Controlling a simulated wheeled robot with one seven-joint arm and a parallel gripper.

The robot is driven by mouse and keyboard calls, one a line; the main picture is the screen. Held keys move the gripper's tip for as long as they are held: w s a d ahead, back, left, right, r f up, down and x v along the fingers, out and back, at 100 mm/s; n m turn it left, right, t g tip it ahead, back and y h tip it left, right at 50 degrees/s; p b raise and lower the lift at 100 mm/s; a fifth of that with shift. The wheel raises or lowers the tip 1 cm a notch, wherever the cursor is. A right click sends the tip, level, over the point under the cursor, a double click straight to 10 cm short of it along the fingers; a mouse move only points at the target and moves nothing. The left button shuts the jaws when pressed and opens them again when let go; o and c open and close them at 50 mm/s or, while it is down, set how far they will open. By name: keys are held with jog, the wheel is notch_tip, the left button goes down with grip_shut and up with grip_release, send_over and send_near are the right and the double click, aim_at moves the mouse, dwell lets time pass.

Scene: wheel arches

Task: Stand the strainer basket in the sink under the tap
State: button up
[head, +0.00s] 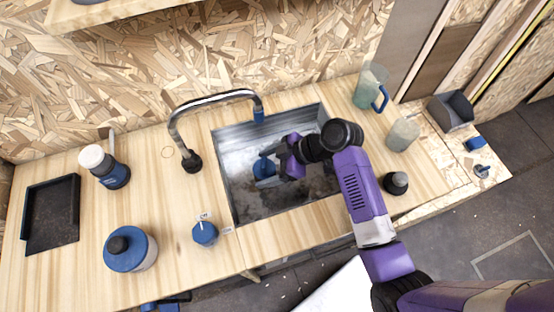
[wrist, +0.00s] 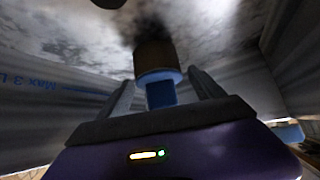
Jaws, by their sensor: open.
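The strainer basket (head: 263,168) shows as a small blue shape inside the metal sink (head: 226,187), below and slightly right of the tap's blue spout end (head: 258,116). My gripper (head: 280,159) reaches down into the sink from the right, right at the basket, and partly covers it. In the wrist view my gripper (wrist: 163,95) is open, one finger on each side of a blue grip. This joins a blue rim and brown body that look like the basket (wrist: 157,60). The fingers seem apart from the grip. I cannot tell clearly whether the basket touches the sink floor.
A clear jug (head: 370,88), a glass jar (head: 402,135) and a dark-lidded jar (head: 396,183) stand right.

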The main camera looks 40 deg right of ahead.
jog(key=v, duration=1.1)
jog(key=shift+s+d+r+b, duration=0.2)
jog(key=shift+d+r+b, duration=0.05)
jog(key=shift+b, duration=0.1)
